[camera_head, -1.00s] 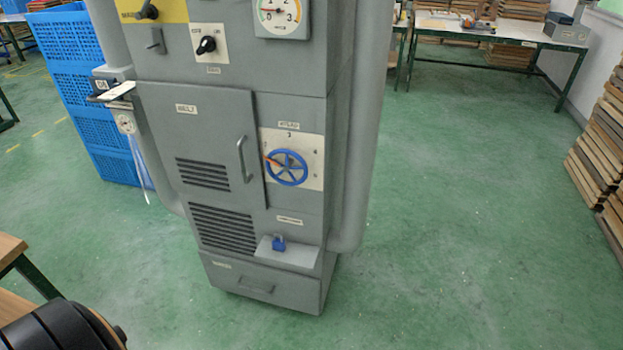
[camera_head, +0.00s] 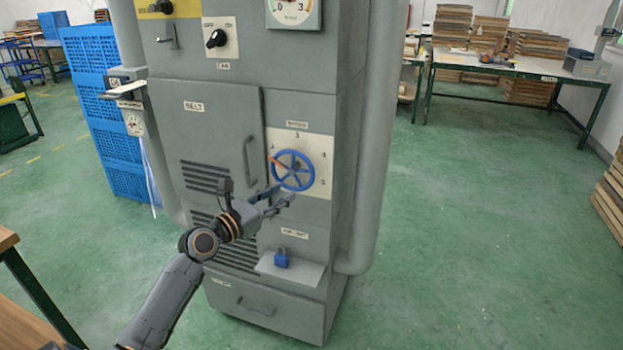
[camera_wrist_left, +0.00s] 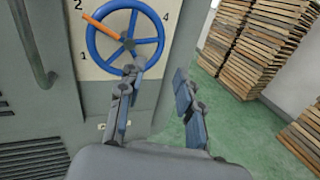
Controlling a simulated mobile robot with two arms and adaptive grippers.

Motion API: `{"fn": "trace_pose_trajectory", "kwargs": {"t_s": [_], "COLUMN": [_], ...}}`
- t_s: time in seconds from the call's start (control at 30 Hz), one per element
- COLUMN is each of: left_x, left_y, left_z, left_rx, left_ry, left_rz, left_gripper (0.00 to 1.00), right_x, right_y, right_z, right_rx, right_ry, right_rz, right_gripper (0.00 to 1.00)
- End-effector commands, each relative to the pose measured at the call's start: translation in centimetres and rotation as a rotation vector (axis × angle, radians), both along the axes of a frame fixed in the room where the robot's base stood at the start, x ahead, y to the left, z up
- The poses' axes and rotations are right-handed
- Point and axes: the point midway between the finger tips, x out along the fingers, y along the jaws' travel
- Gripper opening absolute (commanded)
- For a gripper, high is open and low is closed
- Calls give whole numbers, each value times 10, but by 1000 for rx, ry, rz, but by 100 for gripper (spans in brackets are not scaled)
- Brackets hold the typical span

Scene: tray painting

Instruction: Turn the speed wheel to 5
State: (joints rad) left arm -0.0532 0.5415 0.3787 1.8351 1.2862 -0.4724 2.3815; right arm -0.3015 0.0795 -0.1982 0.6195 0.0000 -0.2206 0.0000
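The blue speed wheel (camera_head: 309,172) is on a pale number plate (camera_head: 321,151) on the front of the grey cabinet. It also shows in the left wrist view (camera_wrist_left: 161,40), where its orange pointer (camera_wrist_left: 100,27) points up and left, close to the 2. The numbers 1, 2 and 4 are readable there; no 5 is visible. My left gripper (camera_head: 286,193) is just in front of and below the wheel. Its fingers are apart and empty in the left wrist view (camera_wrist_left: 156,72). One fingertip overlaps the wheel's lower rim; I cannot tell if they touch. My right gripper is out of view.
A belt door with a handle (camera_head: 248,160) is left of the wheel. A thick grey pipe (camera_head: 372,170) runs down the cabinet's right side. Green floor (camera_head: 470,230) is clear to the right.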

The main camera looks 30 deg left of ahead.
Motion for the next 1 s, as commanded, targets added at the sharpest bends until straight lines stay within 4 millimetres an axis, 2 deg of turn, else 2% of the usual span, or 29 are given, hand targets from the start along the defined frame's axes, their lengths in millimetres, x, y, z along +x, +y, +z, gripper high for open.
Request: {"fn": "trace_pose_trajectory", "kwargs": {"t_s": [0.3, 0.5, 0.7, 1.0], "left_x": [62, 96, 116, 122], "left_y": [-7, -11, -13, -14], "left_z": [1, 1, -1, -1], "left_rx": [2, 4, 3, 4], "left_ry": [-1, -1, 0, 1], "left_rz": [2, 2, 3, 2], "left_gripper": [35, 35, 35, 35], "right_x": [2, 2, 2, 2], "right_y": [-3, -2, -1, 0], "right_z": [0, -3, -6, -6], "right_rx": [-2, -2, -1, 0], "right_ry": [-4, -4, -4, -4], "right_rz": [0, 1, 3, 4], "right_gripper": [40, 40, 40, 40]}}
